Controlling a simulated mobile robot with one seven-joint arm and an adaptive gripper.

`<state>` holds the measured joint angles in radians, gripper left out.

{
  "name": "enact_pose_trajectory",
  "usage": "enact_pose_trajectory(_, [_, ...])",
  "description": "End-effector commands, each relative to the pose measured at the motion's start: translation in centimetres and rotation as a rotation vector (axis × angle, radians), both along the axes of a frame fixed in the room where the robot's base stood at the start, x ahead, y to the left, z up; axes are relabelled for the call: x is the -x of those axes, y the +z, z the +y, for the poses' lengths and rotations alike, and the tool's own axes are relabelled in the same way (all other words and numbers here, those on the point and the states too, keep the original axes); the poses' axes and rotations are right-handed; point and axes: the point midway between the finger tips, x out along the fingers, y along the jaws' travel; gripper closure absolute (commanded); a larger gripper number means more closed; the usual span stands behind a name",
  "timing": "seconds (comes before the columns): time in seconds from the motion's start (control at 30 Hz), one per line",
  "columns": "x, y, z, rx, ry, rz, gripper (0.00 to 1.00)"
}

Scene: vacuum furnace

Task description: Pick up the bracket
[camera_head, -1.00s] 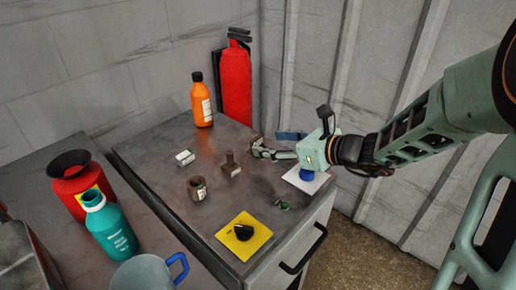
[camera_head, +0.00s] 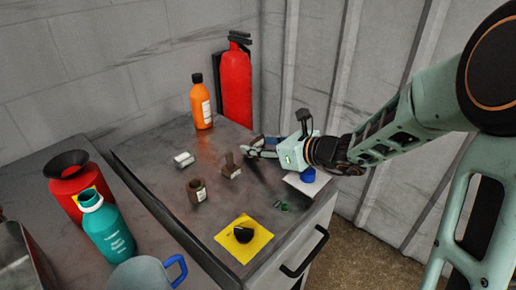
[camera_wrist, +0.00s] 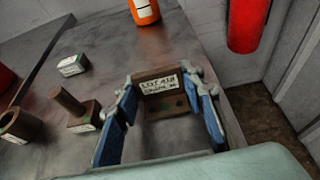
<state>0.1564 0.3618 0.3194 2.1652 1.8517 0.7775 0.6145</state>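The bracket (camera_wrist: 160,84) is a brown piece with a pale "LOT" label and small dark holes in its lower part. In the wrist view it sits on the cabinet top between my fingers. My gripper (camera_wrist: 165,92) is open, with one blue-padded finger on each side of the bracket. I cannot tell whether the pads touch it. In the head view my gripper (camera_head: 258,149) reaches in low from the right over the cabinet top, and its fingers largely hide the bracket.
A brown block with a peg (camera_head: 231,167), a hollow brown cylinder (camera_head: 197,190) and a small pale box (camera_head: 184,159) stand left of my gripper. Behind are an orange bottle (camera_head: 202,106) and a red extinguisher (camera_head: 236,85). A yellow pad (camera_head: 258,246) with a black knob lies in front.

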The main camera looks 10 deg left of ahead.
Motion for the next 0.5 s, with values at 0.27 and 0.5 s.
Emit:
enact_pose_trajectory(0.27, [-0.01,0.08,0.01,-0.002,0.0,-0.001,0.95])
enact_pose_trajectory(0.5, [-0.02,0.22,0.01,-0.001,0.0,-0.002,0.95])
